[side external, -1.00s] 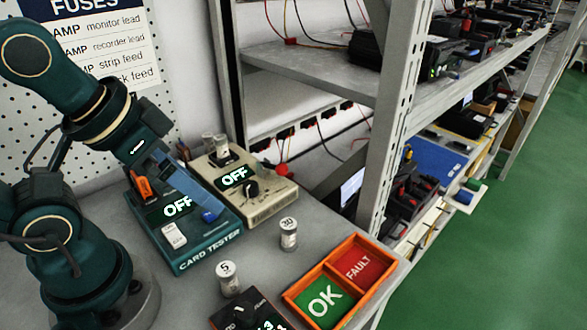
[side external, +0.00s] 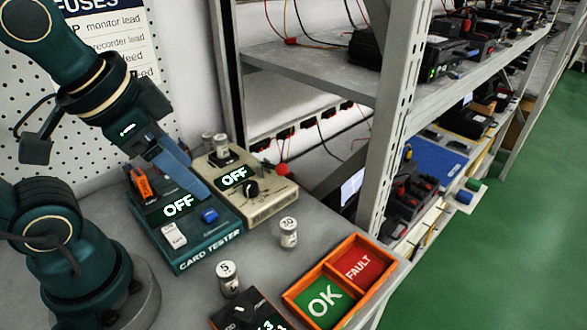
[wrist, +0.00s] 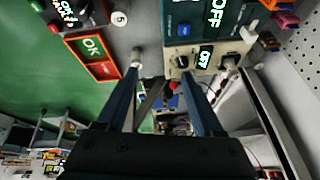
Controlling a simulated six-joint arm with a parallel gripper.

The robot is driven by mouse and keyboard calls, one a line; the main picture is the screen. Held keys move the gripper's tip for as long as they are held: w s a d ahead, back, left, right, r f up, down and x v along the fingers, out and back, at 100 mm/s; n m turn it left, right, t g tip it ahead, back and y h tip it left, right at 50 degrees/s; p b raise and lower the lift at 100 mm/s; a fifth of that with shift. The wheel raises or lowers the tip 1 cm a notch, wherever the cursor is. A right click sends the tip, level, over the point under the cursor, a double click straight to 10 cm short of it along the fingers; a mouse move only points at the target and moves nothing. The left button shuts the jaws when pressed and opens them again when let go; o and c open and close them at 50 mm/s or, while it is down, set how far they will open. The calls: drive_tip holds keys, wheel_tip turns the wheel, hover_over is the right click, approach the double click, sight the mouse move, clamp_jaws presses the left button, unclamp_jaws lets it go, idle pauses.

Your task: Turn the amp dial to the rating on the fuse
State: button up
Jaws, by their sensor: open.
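In the wrist view the knob (wrist: 182,62) lies between my fingertips' lines, near the right one. Its fuse ratings are too small to read. Loose capped fuses stand on the bench, one marked 30 (side external: 288,232) and one marked 5 (side external: 227,278). My gripper (side external: 203,190) is open and empty, and it also shows in the wrist view (wrist: 162,73). It appears above the units; contact with the knob cannot be told.
A teal card tester (side external: 195,240), also reading OFF, stands left of the beige unit. A dark box (side external: 240,312) with a knob is cut off at the front. An orange tray (side external: 292,296) holds OK and FAULT pads. A metal rack post (side external: 397,110) rises at the right.

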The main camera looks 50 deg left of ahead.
drive_tip(key=w+a+r+m+g+y, duration=0.1)
drive_tip(key=w+a+r+m+g, duration=0.15)
drive_tip(key=w+r, duration=0.2)
drive_tip(key=m+g+y, duration=0.2)
drive_tip(key=m+g, duration=0.2)
drive_tip(key=g, duration=0.2)
hover_over(250, 184)
drive_tip(key=w+d, duration=0.2)
wheel_tip(250, 184, down, 13)
drive_tip(key=shift+s+r, duration=0.1)
drive_tip(key=shift+x, duration=2.6)
clamp_jaws()
